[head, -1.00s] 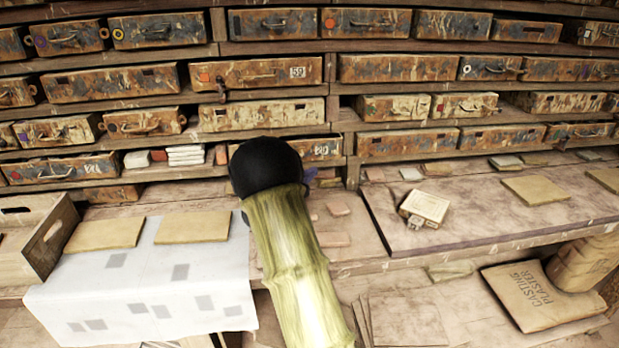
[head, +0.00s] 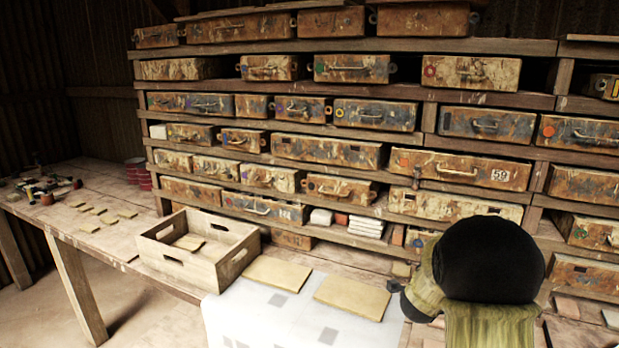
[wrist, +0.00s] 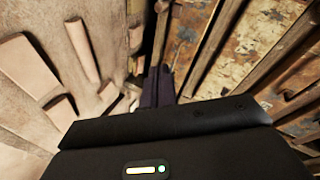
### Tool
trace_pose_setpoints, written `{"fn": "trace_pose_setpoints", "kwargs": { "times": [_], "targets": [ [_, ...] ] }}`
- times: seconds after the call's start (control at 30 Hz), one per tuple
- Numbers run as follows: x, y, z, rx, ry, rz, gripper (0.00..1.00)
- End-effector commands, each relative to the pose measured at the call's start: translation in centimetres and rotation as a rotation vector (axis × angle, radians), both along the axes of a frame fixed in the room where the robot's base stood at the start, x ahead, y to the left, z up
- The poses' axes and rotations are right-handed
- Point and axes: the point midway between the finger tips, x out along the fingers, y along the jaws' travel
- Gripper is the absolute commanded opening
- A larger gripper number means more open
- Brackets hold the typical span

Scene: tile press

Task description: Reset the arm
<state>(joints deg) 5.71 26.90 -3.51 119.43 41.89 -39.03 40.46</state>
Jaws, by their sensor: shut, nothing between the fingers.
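My gripper (wrist: 158,86) shows in the wrist view as dark fingers held together with nothing between them. It is over the bench by the drawer shelves. In the wrist view, pale tiles lie on the left and worn drawer fronts stand on the right. In the head view my arm, with its black joint and yellow-green link, rises at the lower right, and it hides part of the shelves and bench.
A wooden crate (head: 170,262) with tiles inside stands on the bench, left of a white patterned cloth (head: 262,318). Two tan slabs lie by the cloth, one a square slab (head: 278,273). Shelves of worn metal drawers (head: 327,150) rise behind. Small tiles and red tins (head: 138,172) are far left.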

Motion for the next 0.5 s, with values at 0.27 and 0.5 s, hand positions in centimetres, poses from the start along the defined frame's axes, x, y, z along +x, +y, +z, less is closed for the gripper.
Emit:
{"fn": "trace_pose_setpoints", "kwargs": {
  "times": [0.27,0.5],
  "targets": [
    [-7.9,11.2,0.2,-0.144,0.483,0.614,0.00],
    [-19.9,16.8,-0.3,-0.343,0.885,1.141,0.00]
  ]
}}
